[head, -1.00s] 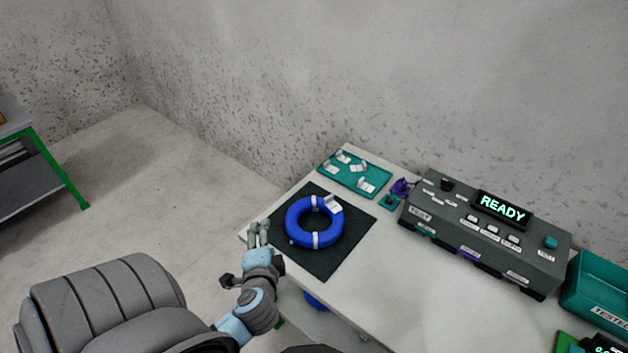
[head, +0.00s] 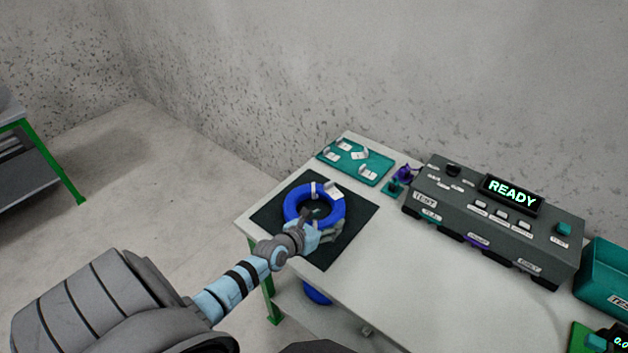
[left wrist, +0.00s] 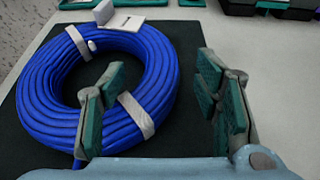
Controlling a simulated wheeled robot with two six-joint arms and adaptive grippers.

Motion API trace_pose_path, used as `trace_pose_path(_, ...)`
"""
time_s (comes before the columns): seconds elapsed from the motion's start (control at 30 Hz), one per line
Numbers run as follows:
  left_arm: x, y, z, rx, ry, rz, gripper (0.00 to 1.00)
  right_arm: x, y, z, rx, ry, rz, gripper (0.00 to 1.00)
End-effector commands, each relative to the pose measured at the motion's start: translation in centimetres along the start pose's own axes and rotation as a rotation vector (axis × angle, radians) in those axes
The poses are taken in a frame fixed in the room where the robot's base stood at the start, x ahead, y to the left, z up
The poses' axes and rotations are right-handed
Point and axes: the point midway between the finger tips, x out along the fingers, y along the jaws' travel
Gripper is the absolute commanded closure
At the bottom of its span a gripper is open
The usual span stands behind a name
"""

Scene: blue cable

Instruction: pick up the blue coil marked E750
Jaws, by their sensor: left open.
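The blue coil (head: 297,204) lies flat on a dark mat (head: 268,218) on the white table. It has white bands and a white tag; I cannot read the tag's marking. My left gripper (head: 324,222) is over the near right part of the coil and hides some of it. In the left wrist view the coil (left wrist: 40,95) fills the left side. The open fingers of my left gripper (left wrist: 160,105) stand apart there, with the left finger over the coil's opening and near ring, and the right finger outside it over the mat. My right gripper is not in view.
A grey tester (head: 480,225) showing READY stands to the right, with a teal bin (head: 610,275) beyond it. A teal tray (head: 375,172) with white tags lies behind the mat. Another blue thing (head: 317,296) shows below the table. The front right tabletop (head: 400,275) is clear.

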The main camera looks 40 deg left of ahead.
Motion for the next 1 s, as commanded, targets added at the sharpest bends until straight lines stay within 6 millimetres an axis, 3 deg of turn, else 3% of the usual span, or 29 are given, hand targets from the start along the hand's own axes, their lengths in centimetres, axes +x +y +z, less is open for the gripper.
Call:
trace_pose_path(0.2,4.2,0.1,-0.7,-0.001,-0.005,0.000,0.43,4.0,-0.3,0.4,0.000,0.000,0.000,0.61)
trace_pose_path(0.47,4.9,0.1,-0.1,0.000,-0.002,-0.001,0.43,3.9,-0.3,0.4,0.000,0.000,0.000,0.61)
trace_pose_path(0.83,4.8,0.1,-0.1,0.000,-0.003,0.000,0.99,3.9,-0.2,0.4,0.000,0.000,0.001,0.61)
trace_pose_path(1.0,4.8,0.2,0.1,0.002,-0.007,0.000,1.00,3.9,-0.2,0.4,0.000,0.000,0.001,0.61)
